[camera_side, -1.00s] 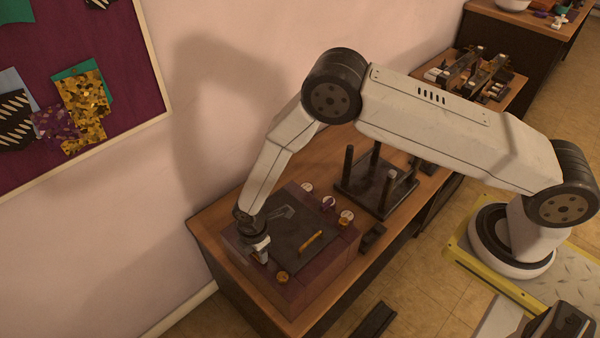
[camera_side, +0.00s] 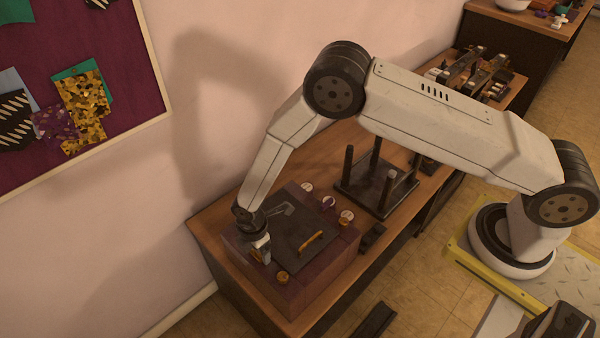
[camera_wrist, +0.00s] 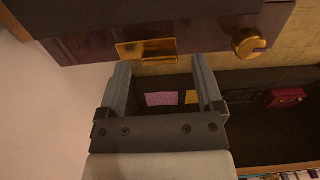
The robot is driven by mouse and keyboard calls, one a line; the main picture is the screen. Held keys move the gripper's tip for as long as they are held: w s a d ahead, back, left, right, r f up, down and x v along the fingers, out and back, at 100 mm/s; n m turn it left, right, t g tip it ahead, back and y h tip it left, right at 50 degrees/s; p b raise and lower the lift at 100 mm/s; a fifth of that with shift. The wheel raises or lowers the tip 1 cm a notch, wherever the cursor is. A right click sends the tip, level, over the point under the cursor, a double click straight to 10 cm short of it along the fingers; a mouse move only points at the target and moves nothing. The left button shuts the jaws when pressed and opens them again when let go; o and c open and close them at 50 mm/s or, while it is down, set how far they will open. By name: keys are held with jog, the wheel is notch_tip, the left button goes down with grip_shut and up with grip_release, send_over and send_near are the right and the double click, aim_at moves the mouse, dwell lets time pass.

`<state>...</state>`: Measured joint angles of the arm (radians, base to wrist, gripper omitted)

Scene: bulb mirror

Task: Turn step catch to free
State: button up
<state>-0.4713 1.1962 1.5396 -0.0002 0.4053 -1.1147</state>
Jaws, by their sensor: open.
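The step catch is not clearly marked; a small round brass knob (camera_side: 282,277) sits at the near corner of the purple box (camera_side: 318,278) on the table. A brass knob (camera_wrist: 249,42) with a dark line across it also shows at the upper right of the wrist view. A flat brass plate (camera_wrist: 146,48) is on the box edge there. My gripper (camera_side: 266,260) points down at the box's near left part, left of the knob. In the wrist view my gripper (camera_wrist: 161,72) is open, with nothing held and the knob outside its fingers.
The box top has a dark panel with a brass bar (camera_side: 311,241), and several round knobs (camera_side: 328,202) along its far right side. A dark stand with upright posts (camera_side: 376,185) is behind the box. The wall is close on the left.

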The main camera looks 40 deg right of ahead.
jog(key=shift+r, duration=3.4)
jog(key=shift+d+r, duration=0.2)
jog(key=shift+r, duration=0.05)
jog(key=s+d+r+m+t, duration=0.1)
jog(key=s+d+r+m, duration=0.2)
jog(key=d+r+m, duration=0.4)
jog(key=s+d+r+m+t, duration=0.1)
jog(key=s+d+r+m, duration=0.3)
jog(key=d+r, duration=0.5)
jog(key=s+d+r+m, duration=0.3)
jog(key=s+d+m, duration=0.1)
jog(key=s+m, duration=0.2)
jog(key=shift+s+d+m+t, duration=0.3)
jog(key=shift+d+m, duration=0.1)
jog(key=shift+m, duration=0.2)
